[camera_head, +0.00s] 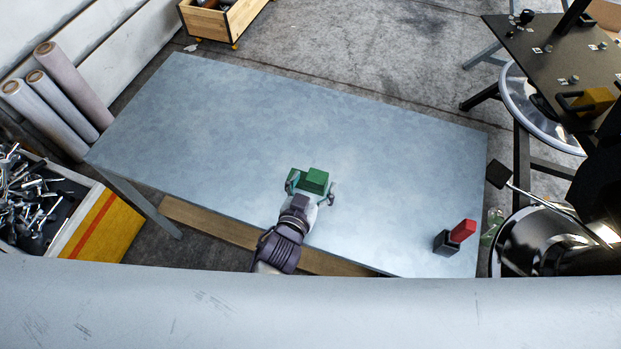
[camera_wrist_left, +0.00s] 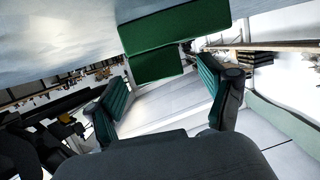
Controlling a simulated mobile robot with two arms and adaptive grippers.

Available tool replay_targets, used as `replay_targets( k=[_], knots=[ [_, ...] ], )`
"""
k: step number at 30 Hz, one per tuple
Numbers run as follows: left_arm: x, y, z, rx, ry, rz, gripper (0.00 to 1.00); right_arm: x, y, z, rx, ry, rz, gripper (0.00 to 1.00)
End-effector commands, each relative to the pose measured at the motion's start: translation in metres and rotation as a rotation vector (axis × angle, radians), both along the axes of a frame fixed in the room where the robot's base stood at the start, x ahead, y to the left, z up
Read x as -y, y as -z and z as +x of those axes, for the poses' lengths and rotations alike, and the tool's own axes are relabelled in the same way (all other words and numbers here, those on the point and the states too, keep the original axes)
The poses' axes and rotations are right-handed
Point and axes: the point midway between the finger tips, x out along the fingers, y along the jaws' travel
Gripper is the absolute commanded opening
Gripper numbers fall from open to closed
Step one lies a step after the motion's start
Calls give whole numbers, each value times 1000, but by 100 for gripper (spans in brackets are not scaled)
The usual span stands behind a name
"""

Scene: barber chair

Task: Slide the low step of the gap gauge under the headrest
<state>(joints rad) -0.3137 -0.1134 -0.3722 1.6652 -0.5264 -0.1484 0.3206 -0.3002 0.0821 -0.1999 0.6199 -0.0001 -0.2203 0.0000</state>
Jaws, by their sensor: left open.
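A green stepped block (camera_head: 316,180), which looks like the gap gauge, sits at the front middle of the grey-blue table. It has a taller part and a lower part. My left gripper (camera_head: 309,192) is open at the near side of the block, one finger toward each side. In the left wrist view the green block (camera_wrist_left: 175,30) lies ahead of the open gripper (camera_wrist_left: 160,92), with a gap beside the fingers. Whether either finger touches it I cannot tell. I cannot make out the headrest with certainty. My right gripper is not in view.
A red and black object (camera_head: 462,231) stands at the table's front right. Dark and silver chair-like parts (camera_head: 535,240) are beyond the right edge. Paper rolls (camera_head: 62,90) and a tool bin (camera_head: 30,195) are left. Most of the table top (camera_head: 280,120) is clear.

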Motion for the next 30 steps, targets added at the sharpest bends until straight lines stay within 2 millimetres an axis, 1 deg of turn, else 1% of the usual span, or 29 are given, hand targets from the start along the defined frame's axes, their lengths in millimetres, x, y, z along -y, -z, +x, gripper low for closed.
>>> replay_targets(
  k=[1, 3, 6, 13, 14, 15, 17, 18, 25, 26, 30],
  knots=[
    [4, 1, 8, 2, 0, -1, 81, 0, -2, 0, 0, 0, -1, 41],
    [6, 4, 16, 1, 0, 1, 81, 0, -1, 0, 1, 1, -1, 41],
    [8, 7, 23, 0, 0, 0, 81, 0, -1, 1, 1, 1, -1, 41],
    [8, 8, 24, 0, 0, 0, 81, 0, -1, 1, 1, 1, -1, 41],
    [8, 8, 24, 0, 0, 0, 80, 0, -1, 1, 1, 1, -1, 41],
    [8, 8, 24, 0, 0, 0, 73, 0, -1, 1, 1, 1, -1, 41],
    [8, 8, 24, 0, 0, 0, 63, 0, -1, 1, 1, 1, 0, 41],
    [8, 8, 24, 0, 0, 0, 56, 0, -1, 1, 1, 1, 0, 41],
    [8, 8, 23, 0, 0, 0, 18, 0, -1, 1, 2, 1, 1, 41],
    [8, 7, 24, 0, 0, 0, 16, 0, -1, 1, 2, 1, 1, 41],
    [8, 7, 24, 0, 0, 0, 16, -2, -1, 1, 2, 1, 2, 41]
  ],
)
